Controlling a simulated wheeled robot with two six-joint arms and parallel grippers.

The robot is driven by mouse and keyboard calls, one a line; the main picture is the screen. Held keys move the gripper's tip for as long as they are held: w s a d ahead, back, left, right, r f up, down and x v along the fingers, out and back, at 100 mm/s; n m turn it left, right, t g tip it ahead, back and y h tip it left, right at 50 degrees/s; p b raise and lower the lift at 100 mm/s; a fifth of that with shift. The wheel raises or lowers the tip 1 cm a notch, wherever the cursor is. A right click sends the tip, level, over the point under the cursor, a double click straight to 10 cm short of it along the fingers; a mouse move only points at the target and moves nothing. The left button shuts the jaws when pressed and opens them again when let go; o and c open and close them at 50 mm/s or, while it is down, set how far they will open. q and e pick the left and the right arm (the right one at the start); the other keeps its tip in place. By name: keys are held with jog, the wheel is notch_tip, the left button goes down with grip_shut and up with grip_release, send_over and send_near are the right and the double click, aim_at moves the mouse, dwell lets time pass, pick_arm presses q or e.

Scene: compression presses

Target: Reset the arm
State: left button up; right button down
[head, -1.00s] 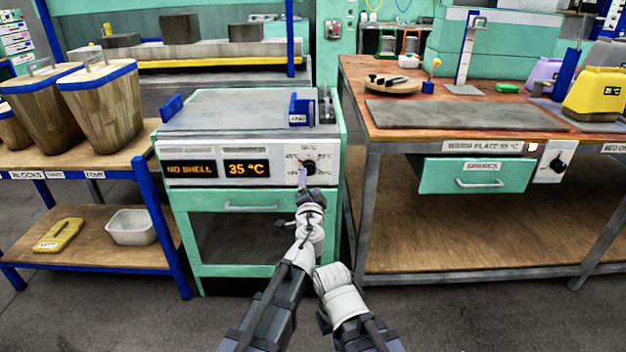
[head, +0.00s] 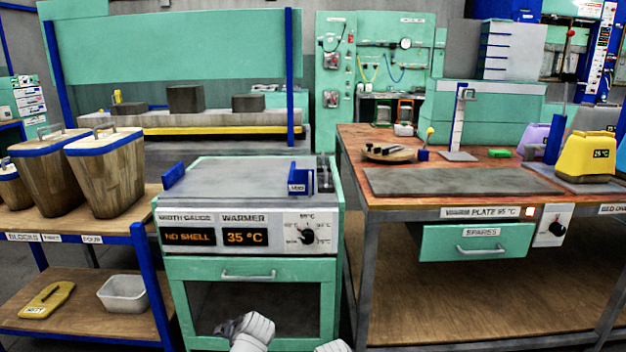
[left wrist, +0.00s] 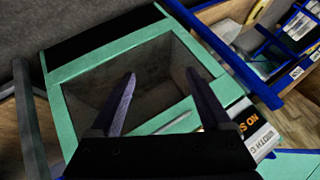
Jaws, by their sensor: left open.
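My left gripper (head: 230,327) is low in the head view, in front of the open lower bay of the green warmer cabinet (head: 175,300). In the left wrist view its two dark fingers (left wrist: 165,100) stand apart with nothing between them, and the open bay (left wrist: 150,75) shows beyond them. The warmer's black knob (head: 306,237) is on the white front panel, above and to the right of the gripper and clear of it. The display (head: 245,237) reads 35 °C, and the other display (head: 188,237) reads NO SHELL. Of my right arm only a white bit shows at the bottom edge; its gripper is out of view.
A drawer handle (head: 249,275) sits above the bay. A blue-legged shelf (head: 100,240) with wooden bins (head: 105,180) and a white tub (head: 123,293) stands at left. A wooden bench (head: 350,150) with a spares drawer (head: 475,242) stands at right.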

pick_arm(q)
jog(key=s+d+f+n+g+h, duration=0.1)
jog(key=s+d+f+g+h, duration=0.15)
jog(key=s, duration=0.35)
jog(key=s+d+f+g+h, duration=0.1)
jog(key=s+f+g+h, duration=0.25)
jog(key=s, duration=0.35)
jog(key=s+d+r+m+g+y+p, duration=0.1)
jog(key=s+d+m, duration=0.15)
jog(key=d, duration=0.35)
jog(key=s+d+r+m+y+p, duration=0.1)
jog(key=s+d+m, duration=0.1)
jog(key=s+d, duration=0.3)
notch_tip(320, 180, up, 37)
jog(key=w+p, duration=0.1)
jog(key=p, duration=3.6)
jog(key=shift+d+r+n+p, duration=0.2)
jog(key=shift+n+p, duration=0.1)
jog(key=shift+n, duration=0.05)
